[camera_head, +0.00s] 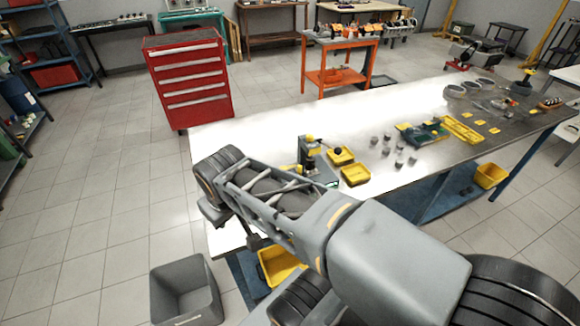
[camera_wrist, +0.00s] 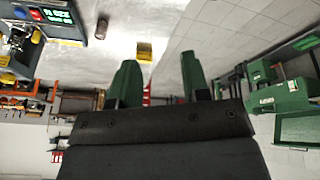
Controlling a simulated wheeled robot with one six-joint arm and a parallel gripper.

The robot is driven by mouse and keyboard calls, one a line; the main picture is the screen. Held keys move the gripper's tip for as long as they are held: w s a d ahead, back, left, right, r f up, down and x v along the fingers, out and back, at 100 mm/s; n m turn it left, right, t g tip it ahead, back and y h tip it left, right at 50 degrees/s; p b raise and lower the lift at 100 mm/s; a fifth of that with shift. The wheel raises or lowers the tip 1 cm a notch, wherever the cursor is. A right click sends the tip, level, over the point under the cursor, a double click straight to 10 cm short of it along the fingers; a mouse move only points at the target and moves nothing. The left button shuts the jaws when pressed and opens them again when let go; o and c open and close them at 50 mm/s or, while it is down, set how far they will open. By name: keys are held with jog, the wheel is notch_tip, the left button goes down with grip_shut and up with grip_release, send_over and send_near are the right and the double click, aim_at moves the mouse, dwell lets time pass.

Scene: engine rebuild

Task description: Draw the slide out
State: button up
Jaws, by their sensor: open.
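No part is plainly recognisable as the slide.
A yellow tray (camera_head: 355,175) and a yellow block with a dark knob (camera_head: 341,156) lie right of the fixture. Several small grey parts (camera_head: 387,150) lie further right. A red drawer cabinet (camera_head: 190,80) stands behind the bench. A grey bin (camera_head: 185,290) is on the floor. The bench's far left is clear.

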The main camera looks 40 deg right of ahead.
jog(key=w+d+f+n+g+h+p, duration=0.1)
jog(key=w+d+f+n+g+h, duration=0.1)
jog(key=w+d+f+n+h, duration=0.4)
jog(key=w+d+f+n+g+h, duration=0.1)
jog(key=w+d+n+g+h, duration=0.2)
jog(key=d, duration=0.5)
jog(key=w+d+f+n+g+h+p, duration=0.1)
jog(key=w+d+f+n+g+h, duration=0.2)
jog(key=d+n, duration=0.35)
jog(key=shift+m+t, duration=0.35)
jog(key=shift+t, duration=0.15)
jog(key=x, duration=0.4)
jog(key=w+p+x, duration=0.1)
jog(key=x, duration=0.4)
jog(key=p+x, duration=0.1)
jog(key=x, duration=0.4)
jog(key=shift+w+d, duration=0.15)
jog(key=shift+d, duration=0.15)
grip_shut()
